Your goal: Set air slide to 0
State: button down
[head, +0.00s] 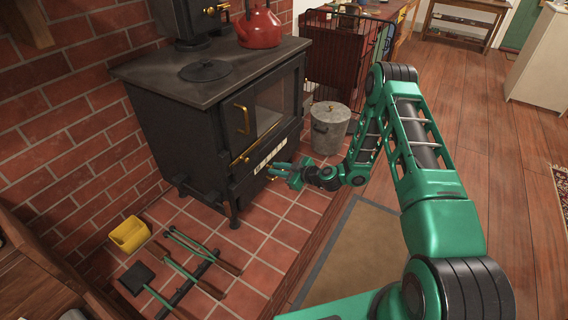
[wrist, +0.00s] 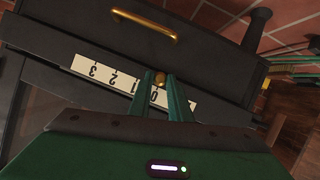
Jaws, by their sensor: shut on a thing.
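The black stove (head: 175,125) stands against the brick wall. On its front is a pale number strip (head: 268,157), which in the wrist view (wrist: 88,68) reads 3, 2, 1, 0 from left to right. The air slide's small brass knob (wrist: 159,79) sits at the strip's edge near the 1 and 0. My gripper (wrist: 160,82) has its two green fingers shut on this knob. In the head view my gripper (head: 275,172) reaches the stove's lower front. The fingers cover part of the strip, so the knob's exact mark is hard to tell.
A brass drawer handle (wrist: 146,26) is close to my fingers. A red kettle (head: 259,26) stands on the stove. A lidded grey bucket (head: 329,127) is right of it. A yellow box (head: 129,234) and fire tools (head: 190,262) lie on the tiled hearth. The wooden floor at right is clear.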

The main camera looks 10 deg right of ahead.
jog(key=shift+s+a, duration=0.3)
jog(key=c, duration=1.6)
grip_release()
jog(key=shift+d, duration=0.1)
jog(key=v, duration=1)
jog(key=shift+s+d+r, duration=0.1)
jog(key=shift+s+d, duration=0.05)
jog(key=shift+s, duration=0.05)
